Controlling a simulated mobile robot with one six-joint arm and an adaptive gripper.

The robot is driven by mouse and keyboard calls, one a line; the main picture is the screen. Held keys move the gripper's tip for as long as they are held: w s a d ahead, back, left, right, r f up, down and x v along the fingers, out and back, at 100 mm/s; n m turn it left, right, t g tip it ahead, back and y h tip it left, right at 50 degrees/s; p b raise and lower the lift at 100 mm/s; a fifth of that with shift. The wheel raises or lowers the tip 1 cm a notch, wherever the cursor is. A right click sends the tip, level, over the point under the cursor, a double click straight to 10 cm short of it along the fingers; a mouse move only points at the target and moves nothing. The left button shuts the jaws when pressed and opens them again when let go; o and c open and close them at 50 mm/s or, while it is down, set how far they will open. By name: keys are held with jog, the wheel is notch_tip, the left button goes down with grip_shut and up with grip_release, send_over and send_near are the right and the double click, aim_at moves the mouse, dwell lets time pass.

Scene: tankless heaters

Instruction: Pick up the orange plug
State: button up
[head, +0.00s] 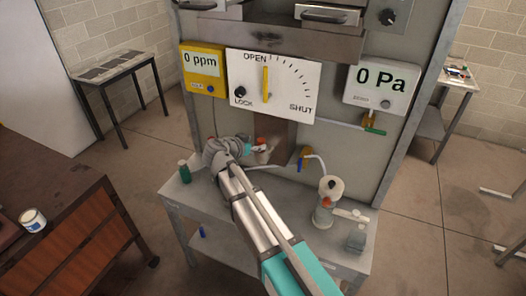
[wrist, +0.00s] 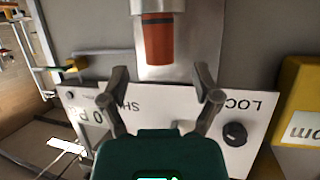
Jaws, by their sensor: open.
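The orange plug (wrist: 159,40) shows near the top of the wrist view, a short cylinder with a silvery cap-like part (wrist: 158,6) against its upper end. A metal plate lies behind it. A small orange-red patch (head: 261,140) by my gripper in the head view is probably the same plug. My gripper (wrist: 160,92) is open, with its two fingers apart and nothing between them. In the wrist picture the plug is above the fingertips and roughly centred between them. In the head view my gripper (head: 250,150) is partly hidden by its own wrist.
The OPEN/SHUT dial panel (head: 273,88) is above my gripper, between a yellow ppm meter (head: 203,70) and a white Pa gauge (head: 381,88). A green bottle (head: 185,171) and a glass vessel (head: 325,205) stand on the grey bench (head: 205,209). A hose (head: 318,160) rises nearby.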

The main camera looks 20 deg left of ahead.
aim_at(259, 142)
jog(key=shift+b+x, duration=0.6)
jog(key=shift+x, duration=1.25)
jog(key=shift+f, duration=0.1)
grip_shut()
